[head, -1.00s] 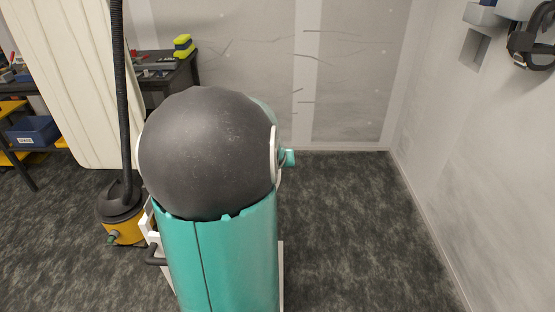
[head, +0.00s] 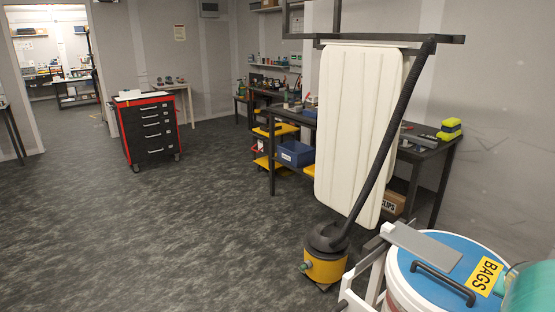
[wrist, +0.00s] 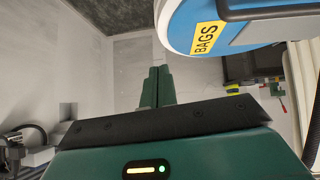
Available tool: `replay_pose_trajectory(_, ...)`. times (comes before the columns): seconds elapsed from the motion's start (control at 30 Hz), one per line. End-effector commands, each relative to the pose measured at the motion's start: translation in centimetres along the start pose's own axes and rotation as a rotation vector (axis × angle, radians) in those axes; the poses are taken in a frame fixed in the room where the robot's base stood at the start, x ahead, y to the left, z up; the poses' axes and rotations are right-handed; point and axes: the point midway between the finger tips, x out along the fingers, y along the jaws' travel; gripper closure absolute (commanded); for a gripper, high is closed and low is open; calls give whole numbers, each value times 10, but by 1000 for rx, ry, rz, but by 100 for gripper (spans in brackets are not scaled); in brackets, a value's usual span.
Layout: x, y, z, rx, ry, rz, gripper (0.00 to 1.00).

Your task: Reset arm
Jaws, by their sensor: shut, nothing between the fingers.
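My gripper (wrist: 157,88) shows in the wrist view as two dark green fingers, closed together with nothing between them. It points away from the camera toward a pale wall. The blue lid (wrist: 200,20) of a bin, with a yellow BAGS label, is to the right of the fingers and apart from them in that picture. The gripper is not in the head view. There, a teal part of my arm covers part of the bin at the lower right.
The white bin with its blue lid (head: 423,277) stands at lower right. Beside it are a yellow vacuum (head: 325,262) with a black hose and a white hanging panel (head: 357,130). A red tool cabinet (head: 148,130) stands farther back. The carpet (head: 150,235) at left is clear.

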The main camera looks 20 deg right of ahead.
Motion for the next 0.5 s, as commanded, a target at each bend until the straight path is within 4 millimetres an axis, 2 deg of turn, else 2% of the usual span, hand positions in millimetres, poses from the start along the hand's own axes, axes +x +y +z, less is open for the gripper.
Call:
replay_pose_trajectory(0.07, -5, -14, 0, -16, -1, -23, 100)
replay_pose_trajectory(0.13, -15, -39, 1, -43, -7, -61, 100)
replay_pose_trajectory(0.23, -41, -91, 8, -110, -23, -146, 100)
replay_pose_trajectory(0.3, -66, -131, 19, -171, -40, -219, 100)
replay_pose_trajectory(0.37, -90, -164, 31, -230, -54, -283, 100)
replay_pose_trajectory(0.4, -106, -184, 41, -271, -65, -325, 100)
replay_pose_trajectory(0.5, -152, -228, 71, -384, -93, -432, 100)
